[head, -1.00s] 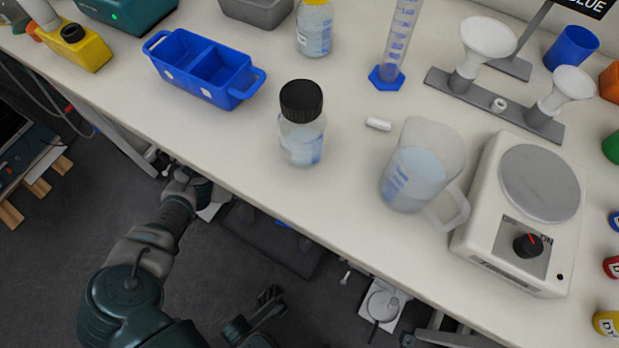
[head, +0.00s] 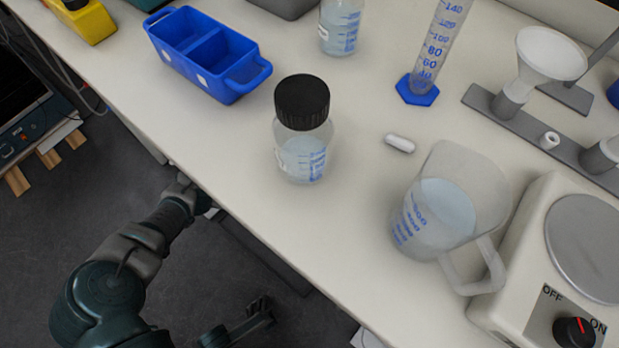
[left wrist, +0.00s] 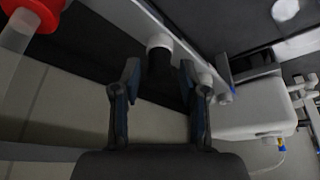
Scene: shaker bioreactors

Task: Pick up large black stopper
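A large black stopper (head: 302,102) caps a clear glass bottle (head: 302,155) holding pale liquid. The bottle stands upright on the white bench, near its front edge. My left arm shows at the lower left of the head view, in front of the bench. A dark finger-like part (head: 262,308) shows at the bottom of that view, below the bench edge and apart from the bottle. In the left wrist view my left gripper (left wrist: 159,76) is open, its two fingers apart. A dark cylinder with a white end shows beyond them; I cannot tell what it is. My right gripper is out of view.
A blue two-part tray (head: 207,55) stands left of the bottle. A measuring cylinder (head: 433,50), a white stir bar (head: 400,144), a plastic jug (head: 447,215) and a hotplate (head: 560,260) stand to the right. The bench around the bottle is clear.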

